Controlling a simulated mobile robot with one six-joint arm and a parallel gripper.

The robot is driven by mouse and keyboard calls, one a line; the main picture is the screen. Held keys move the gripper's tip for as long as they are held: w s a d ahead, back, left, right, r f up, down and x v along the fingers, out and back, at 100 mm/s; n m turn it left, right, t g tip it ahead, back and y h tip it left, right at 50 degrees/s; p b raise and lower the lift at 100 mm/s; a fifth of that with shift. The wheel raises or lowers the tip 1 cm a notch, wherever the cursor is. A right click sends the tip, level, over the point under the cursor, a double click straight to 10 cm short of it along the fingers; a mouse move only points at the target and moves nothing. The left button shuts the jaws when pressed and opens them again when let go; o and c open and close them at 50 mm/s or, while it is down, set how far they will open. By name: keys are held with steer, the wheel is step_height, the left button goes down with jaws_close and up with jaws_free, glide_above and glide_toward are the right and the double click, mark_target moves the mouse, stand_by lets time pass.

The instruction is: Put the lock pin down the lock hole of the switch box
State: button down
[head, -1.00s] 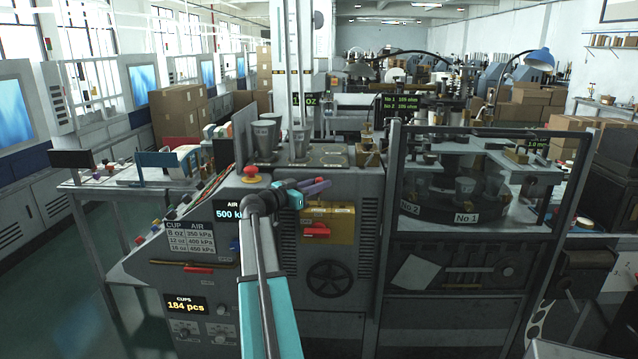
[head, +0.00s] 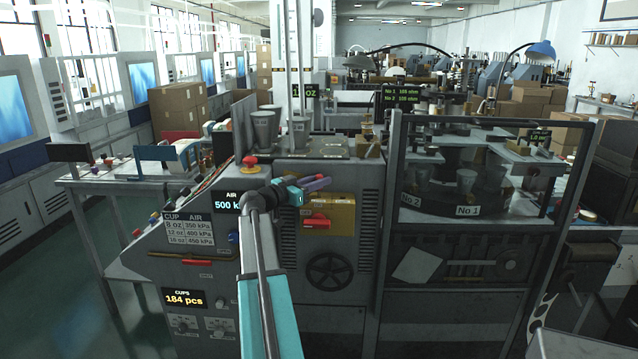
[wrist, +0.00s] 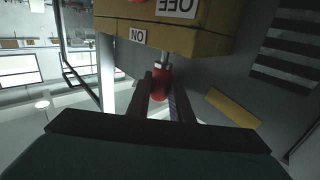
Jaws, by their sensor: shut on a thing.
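The switch box (head: 340,216) is a yellow box with a red handle (head: 316,222) on the front of the grey machine. My gripper (head: 318,184) is just above the box's top edge in the head view. In the wrist view the box (wrist: 205,42) shows upside down, with ON and OFF labels. My gripper (wrist: 160,95) is shut on the red lock pin (wrist: 161,84), between its two dark fingers. The pin's thin metal end (wrist: 164,60) points at the box and meets its edge in the picture. I cannot tell if it touches. The lock hole is not discernible.
A red mushroom button (head: 250,161) and grey cups (head: 264,129) are on the machine top behind my gripper. A black handwheel (head: 329,271) is below the box. A framed glass enclosure (head: 470,175) stands close on the right.

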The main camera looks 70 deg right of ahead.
steer(key=shift+f+b, duration=0.6)
steer(key=shift+b, duration=0.15)
steer(key=c, duration=1.5)
jaws_free()
steer(key=shift+a, duration=0.15)
steer(key=b+v, duration=0.3)
steer(key=v, duration=1)
steer(key=shift+w+a, duration=0.1)
steer(key=shift+a, duration=0.25)
